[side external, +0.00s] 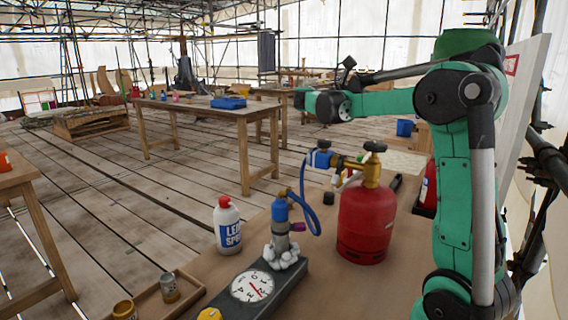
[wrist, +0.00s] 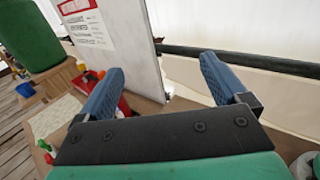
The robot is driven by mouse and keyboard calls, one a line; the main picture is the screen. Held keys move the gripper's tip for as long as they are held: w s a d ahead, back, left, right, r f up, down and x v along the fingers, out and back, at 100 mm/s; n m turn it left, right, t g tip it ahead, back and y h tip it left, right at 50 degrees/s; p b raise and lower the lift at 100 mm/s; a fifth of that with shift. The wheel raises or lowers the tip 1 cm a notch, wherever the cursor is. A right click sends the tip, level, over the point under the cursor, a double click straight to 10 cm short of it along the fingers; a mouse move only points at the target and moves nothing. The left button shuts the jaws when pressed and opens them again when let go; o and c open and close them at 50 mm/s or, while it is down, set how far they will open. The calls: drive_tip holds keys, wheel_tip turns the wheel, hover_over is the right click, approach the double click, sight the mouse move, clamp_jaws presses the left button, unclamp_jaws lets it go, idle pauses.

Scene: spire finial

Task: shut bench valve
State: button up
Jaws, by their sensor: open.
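A red gas cylinder (side external: 365,222) stands upright on the bench (side external: 330,290) in the side view. A brass valve (side external: 372,170) with a black knob (side external: 375,147) tops it. A blue regulator (side external: 322,158) joins the brass fitting, and a blue hose (side external: 311,212) runs to a blue-topped torch (side external: 280,212). Whether the valve is open or shut cannot be told. My gripper (wrist: 165,85) is open and empty in the wrist view, its two blue fingers apart and pointing towards a white board. Its fingers are not clear in the side view. The valve is not seen in the wrist view.
The white board (wrist: 112,50) with red heading stands behind, near a dark pole (wrist: 250,60). The air above the cylinder looks free.

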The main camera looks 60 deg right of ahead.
wheel_tip(320, 180, up, 10)
idle(0.4)
